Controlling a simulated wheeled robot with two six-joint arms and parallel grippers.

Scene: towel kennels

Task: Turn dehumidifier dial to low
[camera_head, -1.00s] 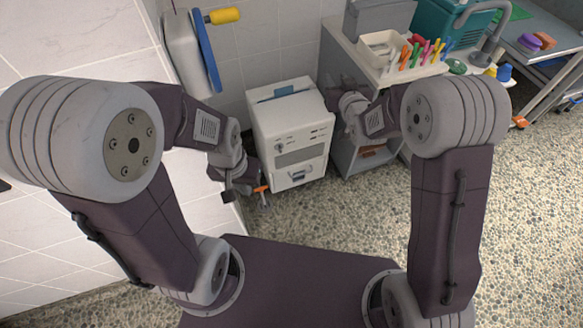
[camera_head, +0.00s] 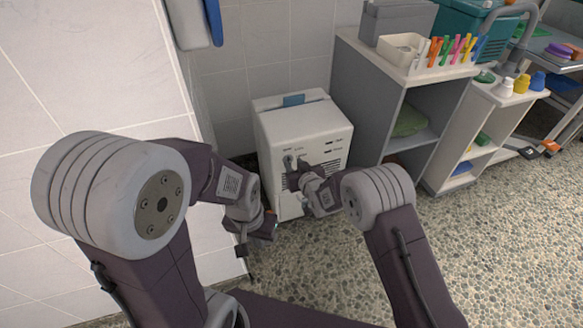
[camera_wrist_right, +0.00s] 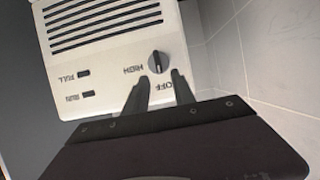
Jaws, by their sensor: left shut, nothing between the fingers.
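The white dehumidifier (camera_head: 312,122) stands on the floor against the tiled wall, its front facing me. In the right wrist view its panel (camera_wrist_right: 105,62) shows upside down, with a round dark dial (camera_wrist_right: 159,62) between the printed words HIGH and OFF. I cannot tell for sure which mark the dial points at. My right gripper (camera_wrist_right: 159,77) is open, its two fingertips apart and close to the dial, one toward each side. In the head view the right gripper (camera_head: 291,163) is at the dehumidifier's front. My left gripper (camera_head: 243,262) is shut and empty, low at the left.
A tiled wall (camera_head: 90,70) runs close along my left arm. The pebbled floor (camera_head: 490,230) at the right is clear.

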